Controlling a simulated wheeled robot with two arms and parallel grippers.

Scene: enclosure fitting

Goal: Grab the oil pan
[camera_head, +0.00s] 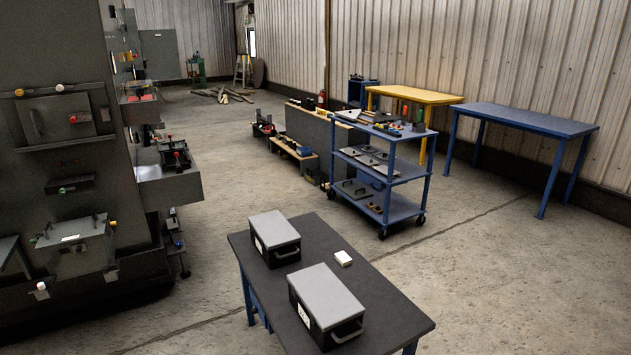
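I cannot tell for sure which thing is the oil pan. Two black boxes with flat grey lids and front handles stand on the dark table in front of me: a nearer box (326,304) and a farther box (273,237) to its left. Flat grey pieces with dark handles (367,157) lie on the middle shelf of the blue trolley (412,172), and more lie on its bottom shelf. Neither of my grippers shows in this view.
A small white block (343,258) lies on the dark table (390,318). A large grey machine (60,150) fills the left side. An empty blue table (525,120) and a yellow table (413,94) stand at the back right. The floor between is mostly clear.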

